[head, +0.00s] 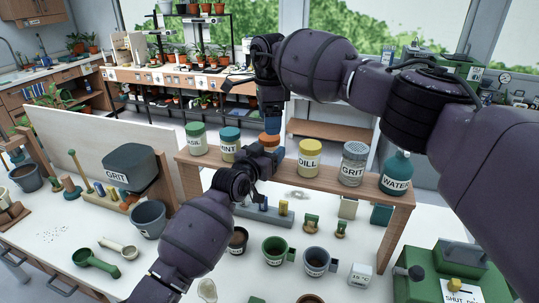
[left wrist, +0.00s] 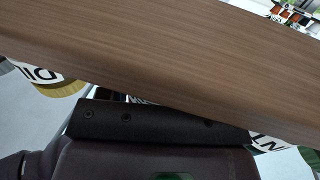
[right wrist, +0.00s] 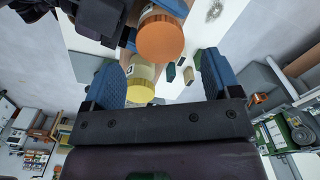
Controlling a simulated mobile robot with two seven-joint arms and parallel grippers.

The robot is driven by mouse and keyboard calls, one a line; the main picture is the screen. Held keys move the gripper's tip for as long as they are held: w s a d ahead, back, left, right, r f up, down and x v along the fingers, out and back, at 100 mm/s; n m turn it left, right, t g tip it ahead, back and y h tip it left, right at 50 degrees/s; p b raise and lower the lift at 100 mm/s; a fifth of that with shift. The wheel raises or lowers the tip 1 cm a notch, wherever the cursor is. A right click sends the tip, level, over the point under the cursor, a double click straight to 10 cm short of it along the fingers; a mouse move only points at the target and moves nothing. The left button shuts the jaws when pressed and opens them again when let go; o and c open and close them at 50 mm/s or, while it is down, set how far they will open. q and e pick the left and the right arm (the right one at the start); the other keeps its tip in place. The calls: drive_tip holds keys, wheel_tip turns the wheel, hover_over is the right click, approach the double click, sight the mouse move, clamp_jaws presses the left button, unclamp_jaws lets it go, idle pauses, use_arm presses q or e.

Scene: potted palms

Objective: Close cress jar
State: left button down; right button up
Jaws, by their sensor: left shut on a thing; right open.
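A jar with an orange lid (head: 271,138) stands at the wooden shelf between the mint jar (head: 230,145) and the dill jar (head: 309,158); its label is hidden, and I take it for the cress jar. The orange lid (right wrist: 160,39) is large in the right wrist view; I cannot tell if it is fully seated. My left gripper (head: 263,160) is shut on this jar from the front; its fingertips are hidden. My right gripper (head: 270,108) is above the jar, open, its blue fingers apart and empty (right wrist: 160,65).
The wooden shelf (head: 238,172) also bears a green-lidded jar (head: 196,138), a grit jar (head: 353,163) and a teal water bottle (head: 396,172). The shelf board (left wrist: 160,60) fills much of the left wrist view. Cups (head: 277,250) and a green box (head: 455,262) stand in front.

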drive_tip(key=shift+r+n, duration=1.7)
drive_tip(key=shift+r, duration=0.05)
drive_tip(key=shift+f, duration=4.05)
drive_tip(key=c, duration=0.9)
drive_tip(key=shift+m, duration=1.7)
drive_tip(key=shift+c, duration=0.3)
